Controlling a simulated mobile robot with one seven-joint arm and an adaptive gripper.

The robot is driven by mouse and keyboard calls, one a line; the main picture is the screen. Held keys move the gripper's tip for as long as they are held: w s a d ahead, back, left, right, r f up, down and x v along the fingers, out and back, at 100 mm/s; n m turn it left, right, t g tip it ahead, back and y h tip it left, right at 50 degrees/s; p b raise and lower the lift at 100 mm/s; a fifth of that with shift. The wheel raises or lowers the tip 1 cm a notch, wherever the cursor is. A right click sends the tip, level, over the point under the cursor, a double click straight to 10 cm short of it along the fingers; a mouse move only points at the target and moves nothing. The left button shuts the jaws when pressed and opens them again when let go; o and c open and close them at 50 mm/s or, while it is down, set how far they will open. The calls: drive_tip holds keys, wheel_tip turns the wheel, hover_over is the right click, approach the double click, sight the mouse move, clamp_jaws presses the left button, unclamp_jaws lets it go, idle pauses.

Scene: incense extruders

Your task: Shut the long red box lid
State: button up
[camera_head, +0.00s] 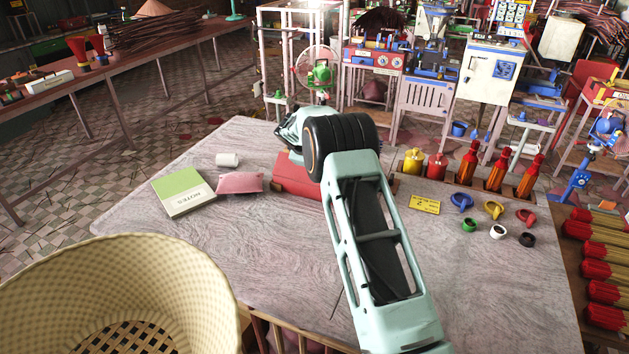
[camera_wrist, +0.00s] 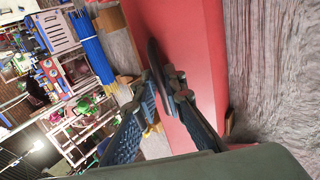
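The long red box (camera_head: 297,178) sits on the table behind my arm, which hides much of it. In the wrist view a broad, smooth red surface of the box (camera_wrist: 192,45) fills the middle. I cannot tell how far its lid is open. My gripper (camera_wrist: 158,76) has its two dark fingers drawn together at the tips, in front of the red surface. In the head view my gripper (camera_head: 292,128) is partly hidden behind my wrist, above the box.
A pink flat piece (camera_head: 240,182), a white cup (camera_head: 228,160) and a green-white notes box (camera_head: 183,191) lie left. A wicker basket (camera_head: 205,290) is front left. The front table is clear.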

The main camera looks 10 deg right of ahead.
drive_tip(key=shift+w+d, duration=0.1)
drive_tip(key=shift+w, duration=0.1)
drive_tip(key=shift+w+d+f, duration=0.2)
drive_tip(key=shift+w+f, duration=0.05)
drive_tip(key=shift+w, duration=0.1)
idle(0.4)
drive_tip(key=shift+w+d+f+b, duration=0.3)
drive_tip(key=shift+w+f, duration=0.15)
drive_tip(key=shift+f, duration=0.2)
drive_tip(key=shift+w+d+f+b, duration=0.3)
drive_tip(key=shift+w+f, duration=0.1)
drive_tip(key=shift+f, duration=0.1)
idle(0.4)
